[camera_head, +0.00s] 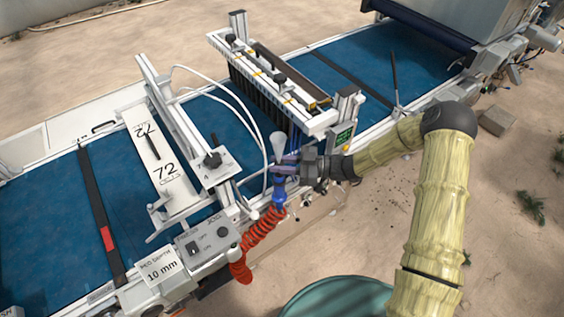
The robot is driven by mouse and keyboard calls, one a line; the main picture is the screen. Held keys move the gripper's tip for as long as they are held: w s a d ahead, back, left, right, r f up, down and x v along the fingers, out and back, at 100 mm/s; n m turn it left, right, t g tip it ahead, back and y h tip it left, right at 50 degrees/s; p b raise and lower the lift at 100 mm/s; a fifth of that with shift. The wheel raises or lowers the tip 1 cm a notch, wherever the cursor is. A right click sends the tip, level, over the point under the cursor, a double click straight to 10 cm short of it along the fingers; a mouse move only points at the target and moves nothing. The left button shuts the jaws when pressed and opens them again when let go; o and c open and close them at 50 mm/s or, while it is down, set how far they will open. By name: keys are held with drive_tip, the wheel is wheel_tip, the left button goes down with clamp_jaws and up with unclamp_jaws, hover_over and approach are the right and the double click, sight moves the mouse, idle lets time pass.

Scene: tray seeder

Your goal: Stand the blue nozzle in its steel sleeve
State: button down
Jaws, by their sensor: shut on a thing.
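The blue nozzle (279,194) is near the middle of the view, at the near edge of the seeder. It is roughly upright, and a red coiled hose (258,230) runs from its lower end. My gripper (283,168) reaches in from the right and is shut on the nozzle. A pale grey, rounded piece (278,143) shows just above the fingers; I cannot tell whether it is part of the nozzle. I cannot make out the steel sleeve clearly among the fittings here.
A blue conveyor belt (48,255) runs diagonally behind the gripper. The seeder head (290,88) stands just beyond it, and a white hose (240,103) arches close on the left. A control box (207,242) is at lower left. A green round container (335,298) sits below.

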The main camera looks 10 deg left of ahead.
sight(282, 183)
drive_tip(key=shift+w+f+b, duration=0.1)
drive_tip(key=shift+f+b, duration=1.35)
drive_tip(key=shift+f, duration=1.3)
drive_tip(key=shift+f+b, duration=1.7)
drive_tip(key=shift+f, duration=0.1)
drive_tip(key=shift+w+d+r, duration=0.1)
drive_tip(key=shift+d+r, duration=0.05)
drive_tip(key=shift+f+b, duration=0.25)
drive_tip(key=shift+b, duration=0.25)
drive_tip(key=shift+w, duration=0.1)
drive_tip(key=shift+s+f+b, duration=0.2)
drive_tip(key=shift+f+b, duration=0.15)
drive_tip(key=c, duration=1.2)
unclamp_jaws()
drive_tip(key=shift+o, duration=0.2)
